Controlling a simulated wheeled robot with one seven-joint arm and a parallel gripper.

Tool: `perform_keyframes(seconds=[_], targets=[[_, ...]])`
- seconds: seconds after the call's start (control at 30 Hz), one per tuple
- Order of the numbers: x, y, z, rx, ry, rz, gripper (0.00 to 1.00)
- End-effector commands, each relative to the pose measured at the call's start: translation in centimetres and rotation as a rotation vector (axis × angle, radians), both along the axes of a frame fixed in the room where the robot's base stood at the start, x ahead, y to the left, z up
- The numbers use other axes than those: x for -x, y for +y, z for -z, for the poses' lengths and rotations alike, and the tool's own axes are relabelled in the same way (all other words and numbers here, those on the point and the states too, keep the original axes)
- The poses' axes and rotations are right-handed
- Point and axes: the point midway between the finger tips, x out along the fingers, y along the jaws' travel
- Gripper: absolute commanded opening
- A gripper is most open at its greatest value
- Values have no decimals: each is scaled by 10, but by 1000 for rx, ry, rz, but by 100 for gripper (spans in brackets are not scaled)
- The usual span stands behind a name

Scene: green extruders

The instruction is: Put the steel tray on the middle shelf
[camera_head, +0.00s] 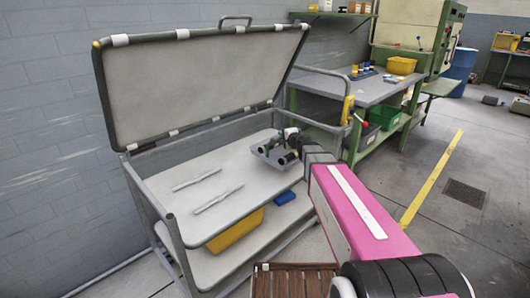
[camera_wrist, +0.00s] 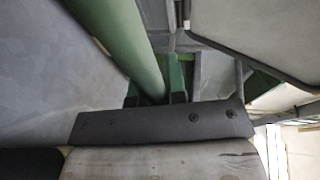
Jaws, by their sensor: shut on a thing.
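My gripper (camera_head: 287,143) is over the right rear part of the cart's upper shelf (camera_head: 215,165). It is shut on a small grey piece that looks like the steel tray (camera_head: 268,157). The tray is partly hidden by the gripper, and I cannot tell whether it touches the shelf. The cart has a lower shelf (camera_head: 190,262) beneath; which shelf counts as the middle one is unclear. In the wrist view a worn grey surface fills the bottom edge behind a dark screwed bar; I cannot tell what it is.
Two thin metal pieces (camera_head: 218,199) lie on the upper shelf. A yellow bin (camera_head: 236,232) and a blue item (camera_head: 285,197) are below it. The raised lid (camera_head: 205,80) stands behind. A green workbench (camera_head: 365,95) stands at the back right.

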Motion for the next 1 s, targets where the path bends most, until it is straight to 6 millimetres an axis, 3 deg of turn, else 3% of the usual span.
perform_keyframes(seconds=[0.1, 0.43, 0.67, 1.0], targets=[[-25, 11, 14, 0, 0, 0, 0], [-70, 35, 45, -1, 0, -1, 0], [-77, 40, 53, -1, -1, 0, 0], [-77, 40, 89, -1, 1, -1, 0]])
